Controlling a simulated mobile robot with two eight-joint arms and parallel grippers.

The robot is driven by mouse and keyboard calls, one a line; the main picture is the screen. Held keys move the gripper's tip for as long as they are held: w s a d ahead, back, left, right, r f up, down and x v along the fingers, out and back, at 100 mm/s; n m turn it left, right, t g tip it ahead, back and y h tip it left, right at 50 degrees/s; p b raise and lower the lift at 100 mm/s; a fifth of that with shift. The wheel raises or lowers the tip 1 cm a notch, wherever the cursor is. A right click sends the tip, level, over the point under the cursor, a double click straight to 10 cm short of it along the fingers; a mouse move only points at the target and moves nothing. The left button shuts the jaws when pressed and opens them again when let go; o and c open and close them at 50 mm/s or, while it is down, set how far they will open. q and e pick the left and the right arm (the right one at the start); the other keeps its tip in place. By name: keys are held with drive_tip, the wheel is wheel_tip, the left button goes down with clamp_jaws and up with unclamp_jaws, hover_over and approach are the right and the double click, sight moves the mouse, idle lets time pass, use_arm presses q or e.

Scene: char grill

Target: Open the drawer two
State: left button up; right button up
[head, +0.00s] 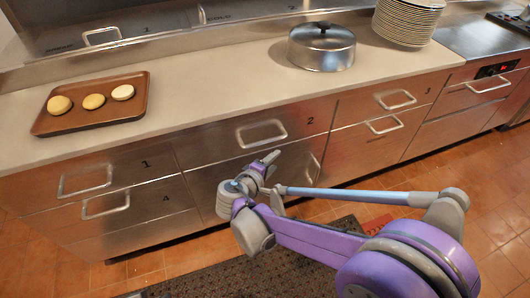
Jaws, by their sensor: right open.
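Drawer two (215,142) is a steel drawer front in the middle of the counter, marked with a 2 at its upper right. It looks flush with the fronts beside it. Its handle (262,133) is a pale metal loop, fully visible. My right gripper (268,169) is open and empty, just below the handle in the picture, and apart from it. It hides part of the cabinet front below drawer two. My left gripper is not in view.
Drawer one (130,163) lies to the left and drawer three (350,107) to the right, both shut. On the counter (200,97) are a brown tray (100,118) with round buns, a lidded pot (321,50) and stacked plates (408,20). A dark mat (230,276) covers the floor.

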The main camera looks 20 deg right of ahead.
sight(265, 144)
drive_tip(key=w+a+f+n+t+h+b, duration=0.2)
drive_tip(key=w+a+f+t+b, duration=0.1)
drive_tip(key=w+a+f, duration=0.25)
use_arm(q)
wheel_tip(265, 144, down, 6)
drive_tip(key=b, duration=0.1)
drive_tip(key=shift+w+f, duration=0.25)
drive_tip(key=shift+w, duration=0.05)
use_arm(e)
drive_tip(key=x, duration=0.7)
drive_tip(key=r+x, duration=0.1)
drive_tip(key=x, duration=0.3)
drive_tip(key=shift+w+d, duration=0.2)
drive_tip(key=shift+d, duration=0.1)
drive_tip(key=shift+c, duration=0.2)
clamp_jaws()
